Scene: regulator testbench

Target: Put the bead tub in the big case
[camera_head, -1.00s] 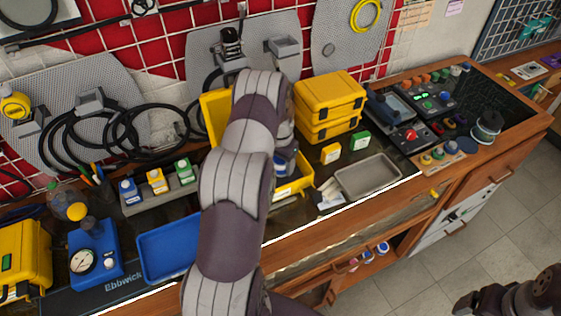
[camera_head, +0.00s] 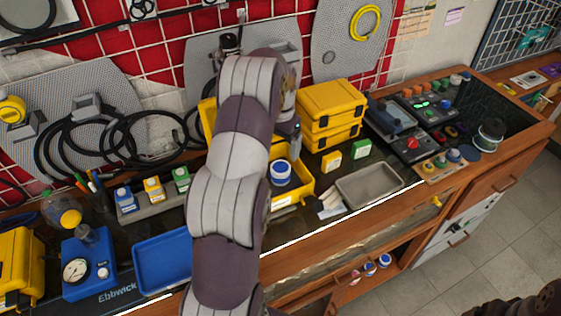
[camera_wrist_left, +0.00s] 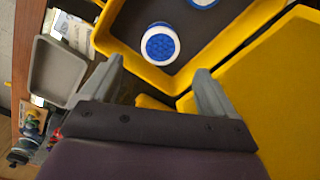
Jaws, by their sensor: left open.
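The bead tub (camera_head: 281,172), white with a blue top, stands upright inside the open yellow big case (camera_head: 296,196), near its front right. In the left wrist view the tub (camera_wrist_left: 161,44) shows blue beads and rests on the dark floor of the case (camera_wrist_left: 133,62), close to one wall. My left gripper (camera_wrist_left: 160,78) is open and empty, with its fingers apart from the tub. In the head view my left arm hides much of the case, and the fingertips cannot be made out. Part of another blue and white round item (camera_wrist_left: 205,2) shows at the wrist view's top edge.
Stacked yellow cases (camera_head: 331,105) stand right of the big case. A grey tray (camera_head: 369,184), a yellow box (camera_head: 331,161) and a green box (camera_head: 362,148) are nearby. A blue tray (camera_head: 162,262) lies left. Part of my right arm shows at bottom right.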

